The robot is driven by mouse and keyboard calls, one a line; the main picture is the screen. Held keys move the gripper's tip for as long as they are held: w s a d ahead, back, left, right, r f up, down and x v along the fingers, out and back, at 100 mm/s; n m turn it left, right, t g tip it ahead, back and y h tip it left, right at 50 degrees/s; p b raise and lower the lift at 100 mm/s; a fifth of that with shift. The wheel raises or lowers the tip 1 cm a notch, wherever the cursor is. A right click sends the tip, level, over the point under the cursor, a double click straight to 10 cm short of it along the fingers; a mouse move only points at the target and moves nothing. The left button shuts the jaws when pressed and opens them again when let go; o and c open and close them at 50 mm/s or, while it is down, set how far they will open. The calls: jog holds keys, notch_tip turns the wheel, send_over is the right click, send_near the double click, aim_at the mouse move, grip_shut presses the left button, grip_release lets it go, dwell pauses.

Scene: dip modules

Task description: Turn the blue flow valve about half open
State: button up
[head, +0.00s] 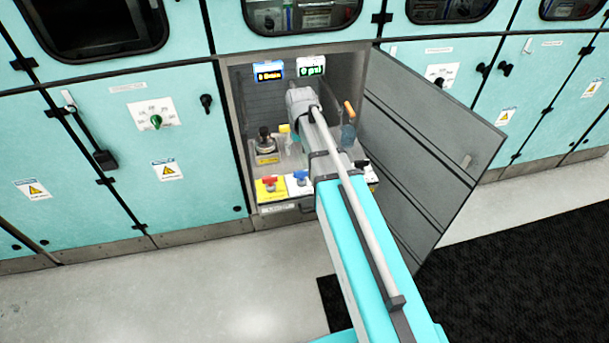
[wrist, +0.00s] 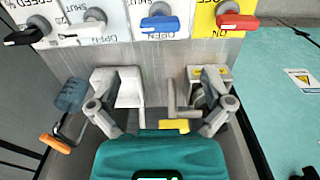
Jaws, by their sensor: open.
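The blue flow valve (head: 300,176) sits on a white plate in the front row of the open compartment, beside the red valve.
An orange-handled tool (head: 348,125) stands inside the compartment. The open grey door (head: 430,140) bounds the right side.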

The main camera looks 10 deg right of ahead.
aim_at(302, 171)
jog(key=shift+f+b, duration=4.9)
jog(key=shift+f, duration=0.25)
jog(key=shift+c, duration=0.3)
jog(key=c, duration=0.9)
jog(key=shift+d, duration=0.25)
jog(key=shift+a, duration=0.1)
